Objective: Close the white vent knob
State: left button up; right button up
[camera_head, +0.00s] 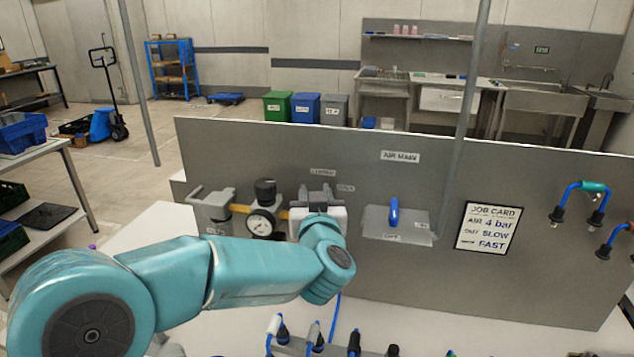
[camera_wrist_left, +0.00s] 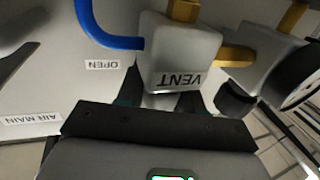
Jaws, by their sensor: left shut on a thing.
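The vent block (camera_wrist_left: 178,62) carries a VENT label and fills the upper middle of the left wrist view. The white vent knob (camera_wrist_left: 160,101) shows only as a small pale part below that block, between my fingers. My left gripper (camera_wrist_left: 158,98) is shut on the knob, its fingers partly hidden by the dark bracket. In the head view my left gripper (camera_head: 318,200) is at the panel, right of the gauge. My wrist hides most of the vent there, and the knob's turn angle cannot be told. My right gripper is in neither view.
A round gauge (camera_head: 262,223) with a black knob (camera_head: 265,189) is close left of my gripper. A blue AIR MAIN lever (camera_head: 393,212) is to its right on the grey panel (camera_head: 400,180). A job card (camera_head: 488,228) hangs farther right. Hose connectors (camera_head: 315,333) stand in front.

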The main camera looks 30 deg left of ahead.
pick_arm(q)
jog(key=shift+s+a+r+n+g+y+p, duration=0.1)
jog(key=shift+n+g+y+p, duration=0.25)
jog(key=shift+n+g+y, duration=0.2)
jog(key=shift+r+n+g+y+p, duration=0.1)
jog(key=shift+n+g+y+p, duration=0.3)
jog(key=shift+y, duration=0.25)
jog(key=shift+f, duration=0.1)
jog(key=o, duration=0.7)
jog(key=shift+o, duration=1.2)
jog(key=shift+s, duration=0.15)
jog(key=shift+f, duration=0.1)
